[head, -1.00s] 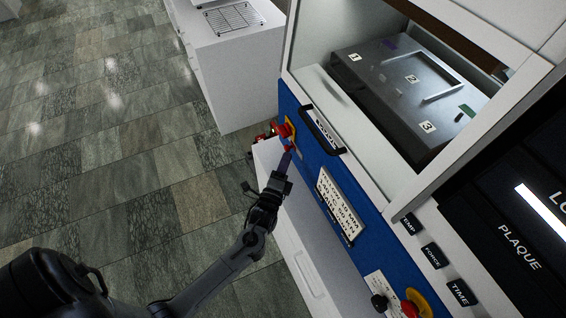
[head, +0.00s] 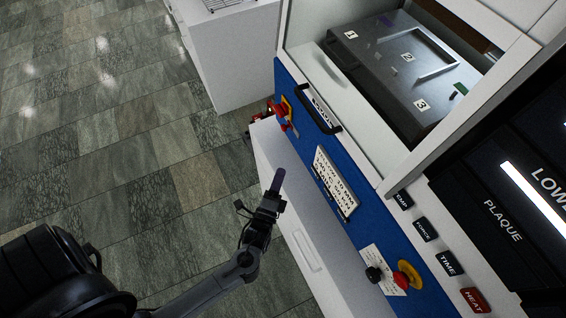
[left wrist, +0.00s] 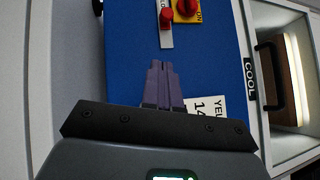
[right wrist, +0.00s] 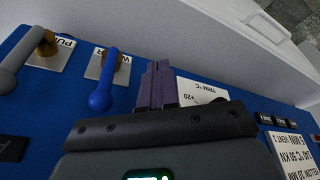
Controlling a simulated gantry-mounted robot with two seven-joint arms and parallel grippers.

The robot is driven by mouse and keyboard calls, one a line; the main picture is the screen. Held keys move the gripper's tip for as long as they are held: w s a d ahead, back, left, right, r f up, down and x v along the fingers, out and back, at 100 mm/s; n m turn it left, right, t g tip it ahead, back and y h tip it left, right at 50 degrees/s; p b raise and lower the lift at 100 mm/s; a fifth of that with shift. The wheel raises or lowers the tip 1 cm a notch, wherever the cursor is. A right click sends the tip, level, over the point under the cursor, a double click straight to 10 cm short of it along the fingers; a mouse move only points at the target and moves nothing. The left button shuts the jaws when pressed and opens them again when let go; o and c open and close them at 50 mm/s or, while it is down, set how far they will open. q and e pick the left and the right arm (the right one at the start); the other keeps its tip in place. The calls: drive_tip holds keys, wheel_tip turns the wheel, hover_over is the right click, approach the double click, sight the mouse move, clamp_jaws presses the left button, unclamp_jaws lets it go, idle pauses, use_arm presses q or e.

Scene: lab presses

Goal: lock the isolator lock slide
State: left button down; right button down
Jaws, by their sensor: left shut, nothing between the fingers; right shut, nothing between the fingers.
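The isolator is a red rotary switch (head: 280,108) on a yellow plate on the blue panel; it also shows at the top edge of the left wrist view (left wrist: 187,7). Beside it is the lock slide, a red knob (left wrist: 167,22) on a narrow pale plate. The knob sits near the upper part of the visible plate, close to the yellow plate. In the head view the slide is small. My left gripper (head: 277,178) is shut and empty, apart from the slide, pointing toward it in the left wrist view. My right gripper (right wrist: 157,72) is shut and empty, outside the head view.
A black handle (head: 320,112) and a label plate (head: 337,178) stand on the blue panel. A red button (head: 403,280) is lower right. In the right wrist view, a blue lever (right wrist: 103,90) and a grey lever (right wrist: 25,50) are left of the right gripper.

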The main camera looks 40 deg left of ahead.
use_arm(q)
drive_tip(key=shift+s+d, duration=0.2)
drive_tip(key=shift+s, duration=0.4)
drive_tip(key=shift+f, duration=0.1)
